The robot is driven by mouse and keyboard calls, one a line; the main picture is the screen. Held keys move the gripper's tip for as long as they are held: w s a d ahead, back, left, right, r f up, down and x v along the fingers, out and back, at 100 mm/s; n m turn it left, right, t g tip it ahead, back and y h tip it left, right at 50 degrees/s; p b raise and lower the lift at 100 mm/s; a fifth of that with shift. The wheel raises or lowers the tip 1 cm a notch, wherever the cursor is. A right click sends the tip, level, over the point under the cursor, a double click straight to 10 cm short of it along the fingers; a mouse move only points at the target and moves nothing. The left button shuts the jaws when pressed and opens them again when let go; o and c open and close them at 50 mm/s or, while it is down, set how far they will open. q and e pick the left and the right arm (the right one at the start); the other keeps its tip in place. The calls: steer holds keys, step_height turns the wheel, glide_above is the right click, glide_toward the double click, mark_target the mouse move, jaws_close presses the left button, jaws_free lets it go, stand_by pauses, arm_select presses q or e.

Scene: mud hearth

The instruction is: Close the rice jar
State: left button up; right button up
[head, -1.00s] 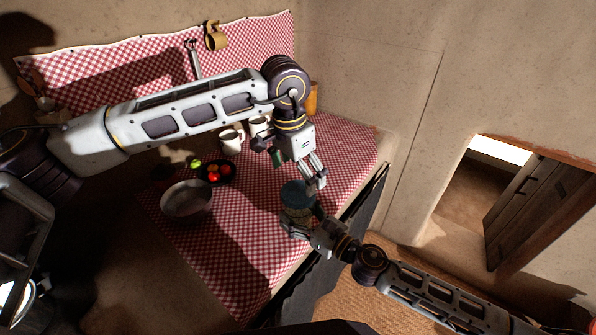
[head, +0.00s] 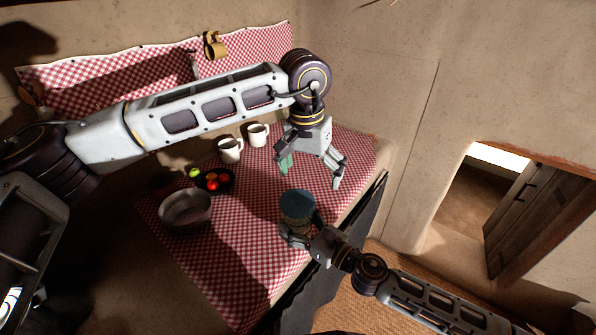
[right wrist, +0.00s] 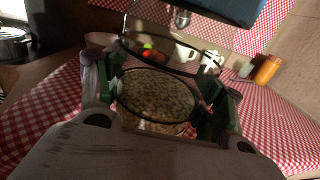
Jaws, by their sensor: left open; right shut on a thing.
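The rice jar (right wrist: 155,95) is a clear glass jar holding pale grains, seen close up in the right wrist view. Its dark blue lid (head: 298,200) is at its top in the head view. In the right wrist view the lid (right wrist: 225,8) looks raised and tilted over the glass, with a small metal clasp (right wrist: 182,18) below it. I cannot tell whether it touches the rim. My right gripper (head: 299,236) is shut around the jar's body from the front. My left gripper (head: 311,174) is open and empty, above and behind the lid, clear of it.
A metal bowl (head: 186,211), a dark plate of fruit (head: 230,186) and two white mugs (head: 230,151) (head: 257,135) stand left of the jar on the checked cloth (head: 232,245). The counter's front edge lies close to the jar. An orange bottle (right wrist: 268,69) stands farther back.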

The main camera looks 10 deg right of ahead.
arm_select(q)
steer(key=n, duration=0.6)
steer(key=shift+w+a+r, duration=0.1)
steer(key=shift+a, duration=0.05)
steer(key=n, duration=0.7)
steer(key=shift+w+a+n+y, duration=0.15)
steer(key=shift+a+n+y, duration=0.15)
steer(key=n, duration=0.7)
steer(key=shift+w+a+r+g, duration=0.1)
steer(key=shift+a+g, duration=0.2)
steer(key=n, duration=0.7)
steer(key=shift+a, duration=0.3)
steer(key=n, duration=0.4)
steer(key=shift+a+n+y, duration=0.15)
steer(key=shift+n+y, duration=0.15)
steer(key=shift+n, duration=0.1)
steer(key=n, duration=0.4)
steer(key=shift+a+n, duration=0.1)
steer(key=shift+n, duration=0.2)
steer(key=n, duration=0.4)
steer(key=shift+a+n, duration=0.1)
steer(key=shift+n, duration=2.8)
